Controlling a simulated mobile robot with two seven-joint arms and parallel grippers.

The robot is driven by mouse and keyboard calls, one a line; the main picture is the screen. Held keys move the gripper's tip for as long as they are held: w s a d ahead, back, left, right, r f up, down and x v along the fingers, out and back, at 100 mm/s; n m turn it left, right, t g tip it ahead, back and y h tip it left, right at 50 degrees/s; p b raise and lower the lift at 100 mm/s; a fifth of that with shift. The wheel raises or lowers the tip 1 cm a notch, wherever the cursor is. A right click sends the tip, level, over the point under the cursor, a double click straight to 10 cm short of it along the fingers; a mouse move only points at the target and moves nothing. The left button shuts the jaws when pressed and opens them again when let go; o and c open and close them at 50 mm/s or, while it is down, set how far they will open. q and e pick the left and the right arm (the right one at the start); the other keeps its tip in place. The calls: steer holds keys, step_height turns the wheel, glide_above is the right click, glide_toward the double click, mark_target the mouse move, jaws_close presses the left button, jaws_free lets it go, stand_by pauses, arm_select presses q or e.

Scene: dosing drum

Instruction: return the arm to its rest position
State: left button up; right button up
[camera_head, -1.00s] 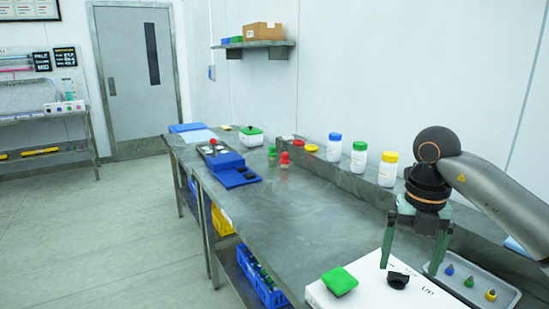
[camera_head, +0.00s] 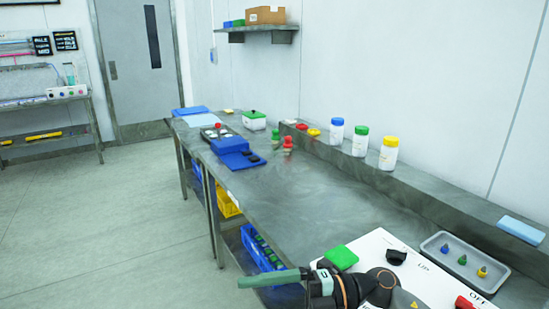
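My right arm is low at the bottom of the head view, in front of the white board marked LIDS (camera_head: 430,277). Its gripper (camera_head: 248,281) lies nearly level and points left, past the front edge of the bench (camera_head: 290,200). One green finger shows side-on. The other finger is hidden or not distinct, so its opening cannot be read. I see nothing held at the visible fingertip. My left gripper is not in view.
A grey tray (camera_head: 430,246) holds small coloured cones. White bottles (camera_head: 360,142) stand on the back ledge. Blue crates (camera_head: 262,248) sit below the bench.

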steer(key=w+d+f+m+t+h+p, duration=0.15)
steer(key=d+f+m+t+h, duration=0.4)
steer(key=m+t, duration=0.55)
steer(key=w+d+f+m+t+h+p, duration=0.15)
steer(key=d+f+m+t+h, duration=0.4)
steer(key=m, duration=0.95)
steer(key=s+d+f+m+g+h, duration=0.2)
steer(key=s+d+f+m, duration=0.1)
steer(key=s+f, duration=0.5)
steer(key=s+d+f+m+g+h, duration=0.2)
steer(key=s+d+f, duration=0.3)
steer(key=s+f, duration=0.3)
step_height(320, 180, down, 3)
steer(key=shift+s+d+f+m+g, duration=0.15)
steer(key=shift+s+d+m+g, duration=0.1)
steer(key=shift+m+g, duration=0.35)
